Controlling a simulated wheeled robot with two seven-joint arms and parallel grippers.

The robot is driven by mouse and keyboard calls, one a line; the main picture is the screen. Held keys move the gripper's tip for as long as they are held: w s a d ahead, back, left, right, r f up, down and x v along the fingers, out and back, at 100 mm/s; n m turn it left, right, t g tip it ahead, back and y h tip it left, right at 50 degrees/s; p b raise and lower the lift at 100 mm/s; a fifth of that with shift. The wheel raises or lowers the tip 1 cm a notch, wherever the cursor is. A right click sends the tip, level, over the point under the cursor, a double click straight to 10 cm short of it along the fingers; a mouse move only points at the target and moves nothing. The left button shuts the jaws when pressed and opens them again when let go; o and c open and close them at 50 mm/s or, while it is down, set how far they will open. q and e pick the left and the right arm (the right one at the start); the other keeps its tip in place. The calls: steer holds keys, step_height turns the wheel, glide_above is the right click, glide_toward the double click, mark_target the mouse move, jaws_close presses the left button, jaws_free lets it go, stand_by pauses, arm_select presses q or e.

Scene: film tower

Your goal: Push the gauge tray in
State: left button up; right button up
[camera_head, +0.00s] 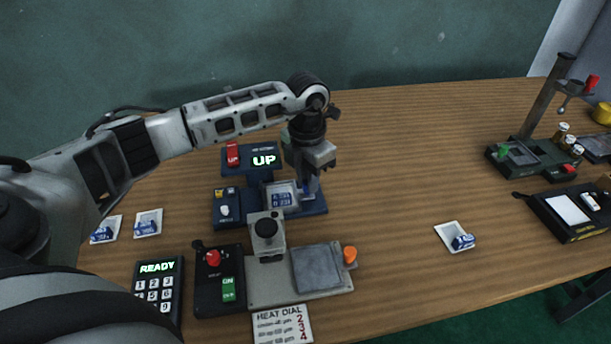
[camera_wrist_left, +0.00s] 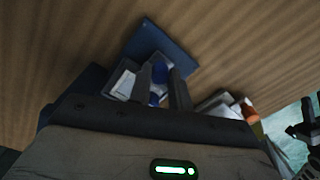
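The gauge tray (camera_head: 296,185) is a pale, shallow tray holding a blue-and-white packet (camera_head: 281,199). It sits at the front of the dark blue gauge (camera_head: 262,172), whose display reads UP. My left gripper (camera_head: 308,188) points down at the tray's right side. In the left wrist view its two fingers (camera_wrist_left: 163,88) stand apart over the tray, with blue showing between them. I cannot tell whether the fingers touch the tray or the blue piece. The gripper body hides part of the tray. I do not see my right gripper clearly.
In front stand a grey press plate (camera_head: 318,268) with an orange knob (camera_head: 350,255), a red-knobbed heat box (camera_head: 220,280) and a READY keypad (camera_head: 158,284).

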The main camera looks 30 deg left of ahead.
arm_select(q)
steer(key=o, duration=0.3)
steer(key=shift+o, duration=0.2)
step_height(320, 180, up, 16)
steer(key=shift+a, duration=0.2)
steer(key=shift+d, duration=0.1)
